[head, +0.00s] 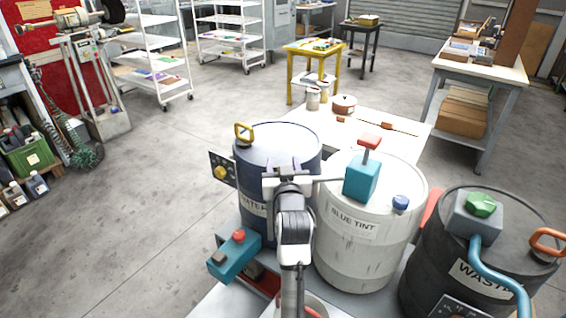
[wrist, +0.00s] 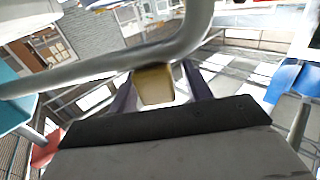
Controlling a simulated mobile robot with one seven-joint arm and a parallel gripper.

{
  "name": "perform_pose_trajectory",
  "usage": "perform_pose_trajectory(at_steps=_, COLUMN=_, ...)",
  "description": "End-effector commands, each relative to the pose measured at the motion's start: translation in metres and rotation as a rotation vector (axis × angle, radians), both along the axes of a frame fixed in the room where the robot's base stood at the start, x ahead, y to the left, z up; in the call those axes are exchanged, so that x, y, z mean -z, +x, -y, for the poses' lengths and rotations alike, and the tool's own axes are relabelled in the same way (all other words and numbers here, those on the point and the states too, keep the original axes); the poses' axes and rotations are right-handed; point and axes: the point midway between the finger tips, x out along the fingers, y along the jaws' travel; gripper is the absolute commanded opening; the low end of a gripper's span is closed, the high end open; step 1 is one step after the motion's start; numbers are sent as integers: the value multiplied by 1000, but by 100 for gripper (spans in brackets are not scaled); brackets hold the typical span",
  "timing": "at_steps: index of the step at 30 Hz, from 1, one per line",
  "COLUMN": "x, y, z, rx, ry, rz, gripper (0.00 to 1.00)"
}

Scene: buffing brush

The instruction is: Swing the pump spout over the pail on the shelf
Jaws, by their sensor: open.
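A teal pump (head: 361,178) with a red handle (head: 370,142) stands on the white drum (head: 343,256) labelled BLUE TINT. Its thin grey spout (head: 328,178) reaches left from the pump to my gripper (head: 286,170). In the wrist view the bent spout (wrist: 95,72) crosses in front of my gripper (wrist: 160,88), whose fingers are apart. A tan-yellow piece (wrist: 155,85) shows between the fingers; I cannot tell whether it is part of the spout or whether they touch it. A pale pail (head: 318,312) is partly visible at the bottom, mostly hidden by my arm.
A dark blue drum (head: 278,145) with a yellow handle (head: 245,132) stands left of the pump. A black waste drum (head: 450,285) with a teal hose (head: 497,275) stands right. A teal box with a red button (head: 236,254) is at lower left. Open floor lies left.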

Motion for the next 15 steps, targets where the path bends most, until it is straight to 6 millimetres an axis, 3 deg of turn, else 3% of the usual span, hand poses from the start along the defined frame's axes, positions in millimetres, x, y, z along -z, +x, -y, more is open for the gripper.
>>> perform_pose_trajectory(at_steps=7, x=0, y=1, z=0, rx=0, ry=0, rz=0, gripper=49)
perform_pose_trajectory(at_steps=15, x=0, y=0, z=0, rx=0, ry=0, rz=-1, gripper=14)
